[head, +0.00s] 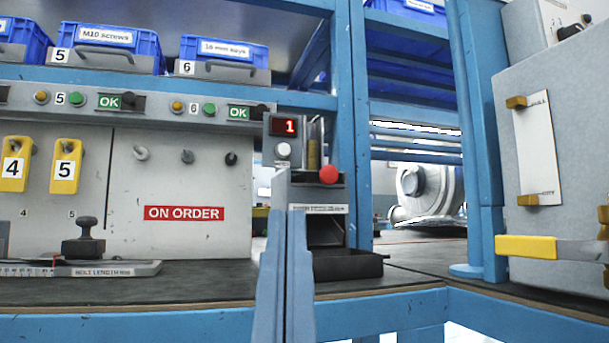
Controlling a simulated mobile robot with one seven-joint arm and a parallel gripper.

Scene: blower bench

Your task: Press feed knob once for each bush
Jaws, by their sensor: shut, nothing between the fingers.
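A small dispenser (316,209) stands against the blue post. A round red knob (328,174) sticks out of its front, and a pale round button (283,150) sits above left of it. I cannot read which one is labelled as the feed knob. A red display (285,127) shows 1. A brass-coloured stack (313,153), possibly bushes, stands in a narrow column behind. My gripper (284,212) points up in front of the dispenser, its two blue fingers side by side, shut and empty. Its tips appear below and left of the red knob; their depth gap is unclear.
A dark tray (347,265) sits at the dispenser's foot, its left part hidden by my gripper; no bush shows in it. A bolt length gauge (90,268) lies on the bench at left. A grey cabinet (560,150) with a yellow-ended handle (525,247) stands at right.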

